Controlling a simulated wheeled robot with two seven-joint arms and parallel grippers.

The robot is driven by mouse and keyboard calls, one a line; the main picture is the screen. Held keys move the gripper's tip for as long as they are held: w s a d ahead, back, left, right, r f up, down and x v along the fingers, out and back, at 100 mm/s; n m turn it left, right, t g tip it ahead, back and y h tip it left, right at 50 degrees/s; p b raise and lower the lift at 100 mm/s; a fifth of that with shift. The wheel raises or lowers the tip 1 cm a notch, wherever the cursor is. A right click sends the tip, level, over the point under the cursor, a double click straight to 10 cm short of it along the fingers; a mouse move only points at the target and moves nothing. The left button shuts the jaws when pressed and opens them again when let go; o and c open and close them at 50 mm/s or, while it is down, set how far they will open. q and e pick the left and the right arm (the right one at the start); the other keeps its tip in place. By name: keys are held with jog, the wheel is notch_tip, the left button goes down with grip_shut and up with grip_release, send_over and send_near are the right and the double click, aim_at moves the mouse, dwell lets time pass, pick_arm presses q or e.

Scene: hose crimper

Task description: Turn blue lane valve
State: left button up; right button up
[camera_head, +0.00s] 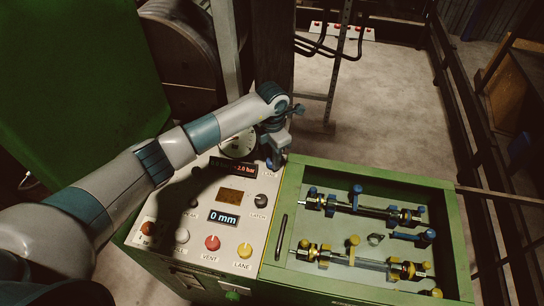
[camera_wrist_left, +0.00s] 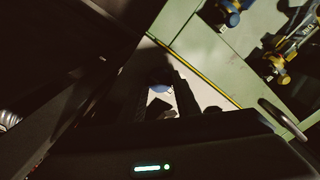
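My left gripper (camera_head: 274,154) hangs at the panel's back right corner, pointing down. Just below it is a blue knob (camera_head: 273,166), mostly covered by the gripper. In the left wrist view the knob (camera_wrist_left: 160,88) shows between the dark fingers (camera_wrist_left: 162,100), which stand apart with pale panel visible between them. Contact with the knob cannot be told. In the green tray, the blue-marked lane (camera_head: 365,207) runs along the back, with an upright blue handle (camera_head: 357,190). A yellow-marked lane (camera_head: 355,260) lies nearer. My right gripper is out of view.
The panel (camera_head: 190,235) carries a red vent button (camera_head: 212,243), a yellow lane button (camera_head: 244,250), a black latch knob (camera_head: 261,201) and a display reading 0 mm (camera_head: 224,218). A black bar handle (camera_head: 281,238) stands by the tray's left side. A dial (camera_head: 238,146) is behind.

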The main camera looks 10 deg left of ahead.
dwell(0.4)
pick_arm(q)
jog(key=shift+f+n+b, duration=0.1)
jog(key=shift+n+b, duration=0.75)
jog(key=shift+n, duration=0.15)
jog(key=n+b, duration=0.2)
jog(key=n, duration=0.1)
jog(key=n+b, duration=0.4)
jog(key=n, duration=0.2)
jog(key=shift+n, duration=0.3)
jog(key=n+b, duration=0.1)
jog(key=n, duration=0.2)
jog(key=shift+n+b, duration=0.7)
jog(key=shift+n, duration=1)
jog(key=o, duration=1)
